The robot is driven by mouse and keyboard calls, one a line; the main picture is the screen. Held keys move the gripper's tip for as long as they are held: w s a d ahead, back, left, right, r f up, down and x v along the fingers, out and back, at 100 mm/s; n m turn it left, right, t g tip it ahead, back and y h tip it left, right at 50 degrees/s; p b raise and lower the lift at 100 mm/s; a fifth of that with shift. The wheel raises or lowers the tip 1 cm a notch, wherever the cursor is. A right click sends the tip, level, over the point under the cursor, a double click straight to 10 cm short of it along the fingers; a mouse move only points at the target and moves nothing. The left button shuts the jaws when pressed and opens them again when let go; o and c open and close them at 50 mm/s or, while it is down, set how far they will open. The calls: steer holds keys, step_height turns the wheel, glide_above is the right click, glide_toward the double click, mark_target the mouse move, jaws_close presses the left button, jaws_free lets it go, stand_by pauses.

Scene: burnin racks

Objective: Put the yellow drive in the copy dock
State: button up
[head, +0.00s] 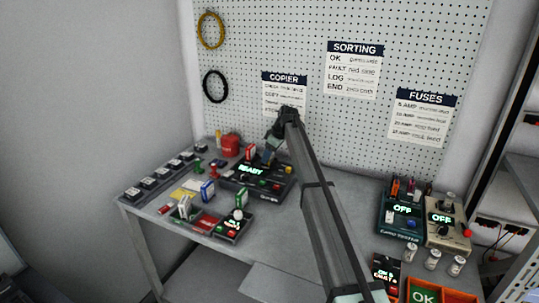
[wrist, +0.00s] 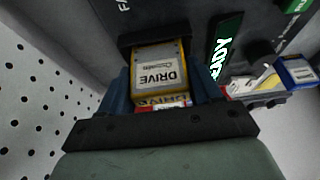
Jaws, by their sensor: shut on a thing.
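The yellow drive (wrist: 158,70), with a white DRIVE label, sits between the blue fingers of my gripper (wrist: 163,90) in the wrist view. My gripper is shut on it. The drive's far end meets a dark raised slot (wrist: 150,40) on the copier's dark top; I cannot tell how deep it sits. A red piece with a similar label shows just below the drive. In the head view, my gripper (head: 270,151) is over the back of the copier (head: 262,185), whose display reads READY. The drive is not clear there.
Green-lit READY display (wrist: 226,50) lies right of the fingers in the wrist view. A red container (head: 230,145) stands left of my gripper. Small boxes and a tray (head: 205,222) lie in front. The pegboard (head: 250,45) rises close behind. The table's middle right is clear.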

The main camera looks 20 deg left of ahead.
steer(key=o, duration=1.2)
steer(key=shift+o, duration=0.5)
steer(key=shift+r, duration=0.1)
steer(key=shift+r, duration=3.35)
